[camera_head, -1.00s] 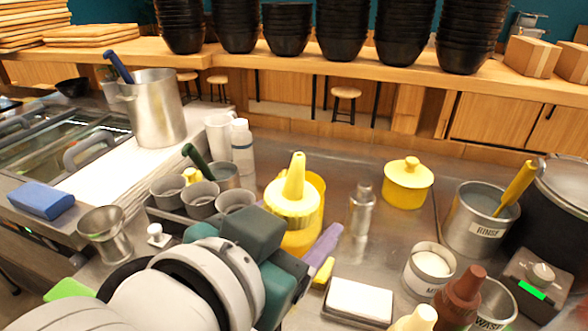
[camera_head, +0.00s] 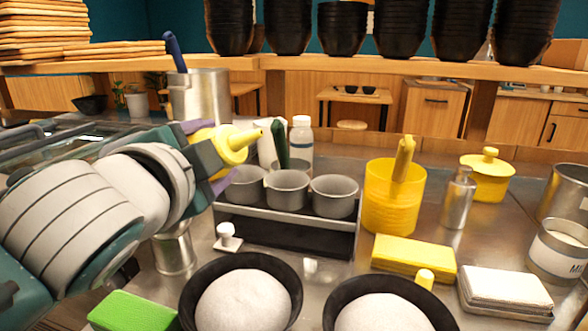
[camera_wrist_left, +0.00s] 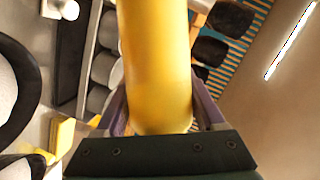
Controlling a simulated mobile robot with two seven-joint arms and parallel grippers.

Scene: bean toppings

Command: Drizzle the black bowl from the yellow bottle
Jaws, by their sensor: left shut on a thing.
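My left gripper (camera_head: 212,165) is shut on the yellow bottle (camera_head: 234,143) and holds it tilted onto its side above the counter, its nozzle pointing right. The bottle's yellow body also fills the middle of the left wrist view (camera_wrist_left: 155,65), between the purple fingers. Two black bowls stand at the front, each heaped with white contents: one left of centre (camera_head: 190,290) and one to its right (camera_head: 335,300). The bottle is above and behind the left bowl. Part of a bowl rim (camera_wrist_left: 30,85) shows at the left of the wrist view. My right gripper is not in view.
A dark rack (camera_head: 285,238) with grey metal cups stands behind the bowls. A yellow container (camera_head: 392,205), a yellow sponge (camera_head: 413,256) and a white block (camera_head: 505,290) are to the right. A green sponge (camera_head: 133,312) lies front left.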

